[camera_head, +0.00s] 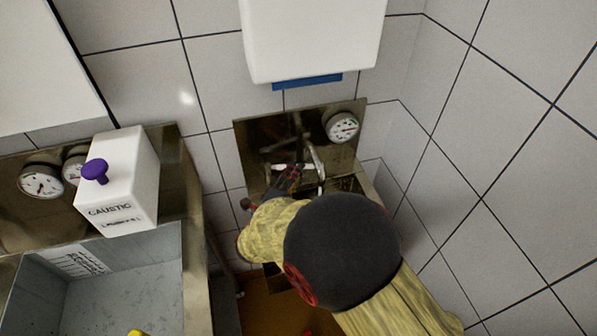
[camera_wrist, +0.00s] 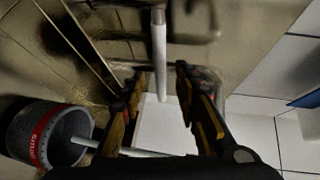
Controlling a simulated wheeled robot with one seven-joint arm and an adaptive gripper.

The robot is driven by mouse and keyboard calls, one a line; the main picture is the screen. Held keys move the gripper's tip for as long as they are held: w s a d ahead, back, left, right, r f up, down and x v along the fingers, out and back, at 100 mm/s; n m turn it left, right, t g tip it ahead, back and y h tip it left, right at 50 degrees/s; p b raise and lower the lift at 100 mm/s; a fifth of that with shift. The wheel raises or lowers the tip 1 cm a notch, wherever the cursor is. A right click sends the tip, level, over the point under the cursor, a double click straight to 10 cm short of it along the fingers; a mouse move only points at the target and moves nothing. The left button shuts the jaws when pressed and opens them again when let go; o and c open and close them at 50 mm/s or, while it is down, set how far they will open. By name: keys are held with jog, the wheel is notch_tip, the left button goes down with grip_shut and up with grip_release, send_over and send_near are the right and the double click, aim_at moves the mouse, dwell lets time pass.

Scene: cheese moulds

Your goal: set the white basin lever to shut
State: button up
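A white bar (camera_head: 281,167), which looks like the basin lever, shows at the dark metal panel (camera_head: 262,141) in the head view. My gripper (camera_head: 291,178) is just in front of it, partly hiding it. In the wrist view, the pale bar (camera_wrist: 158,45) comes down between the tips of my gripper (camera_wrist: 161,75). The two fingers stand apart, with visible gaps to the bar, so the gripper looks open. I cannot tell whether either finger touches the bar. My arm hides most of the basin below the panel in the head view.
A gauge (camera_head: 342,126) and a curved metal pipe (camera_head: 314,158) are close to my gripper. A white box (camera_head: 312,38) hangs above. At left are a grey sink (camera_head: 150,285) and a caustic container (camera_head: 128,185). Tiled wall stands close at right.

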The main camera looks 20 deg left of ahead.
jog(key=shift+w+d+f+b, duration=0.1)
jog(key=shift+w+f+b, duration=0.1)
jog(key=shift+w, duration=0.65)
jog(key=shift+w+d+f+b, duration=0.1)
jog(key=shift+w+b, duration=0.1)
jog(key=shift+w, duration=0.65)
jog(key=shift+a, duration=0.1)
jog(key=shift+c, duration=0.5)
grip_shut()
